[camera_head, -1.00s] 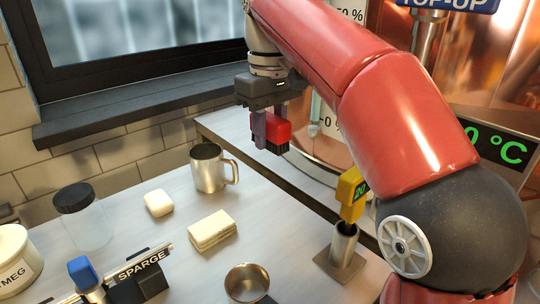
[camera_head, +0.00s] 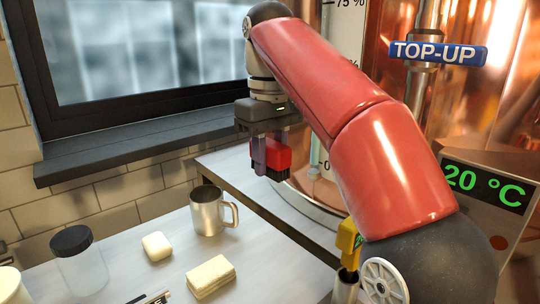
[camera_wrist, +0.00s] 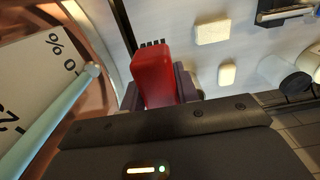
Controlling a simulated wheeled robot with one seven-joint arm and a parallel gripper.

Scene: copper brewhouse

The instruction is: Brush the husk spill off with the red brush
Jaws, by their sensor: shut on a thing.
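My gripper (camera_head: 268,158) is shut on the red brush (camera_head: 274,152), one finger showing at its left side. It holds the brush in the air behind and right of the steel mug, with the dark bristles (camera_head: 278,174) pointing down. In the wrist view the red brush (camera_wrist: 152,80) stands between the gripper's fingers (camera_wrist: 155,88), its dark bristle tips just showing past its far end. I see no husk spill in either view.
The bench (camera_head: 165,215) carries a steel mug (camera_head: 208,212), a pale block (camera_head: 157,246), a sponge-like block (camera_head: 211,277) and a dark-lidded jar (camera_head: 78,262). A yellow-topped probe (camera_head: 348,240) stands at right. The copper vessel (camera_head: 400,80) and window sill (camera_head: 140,147) border the bench.

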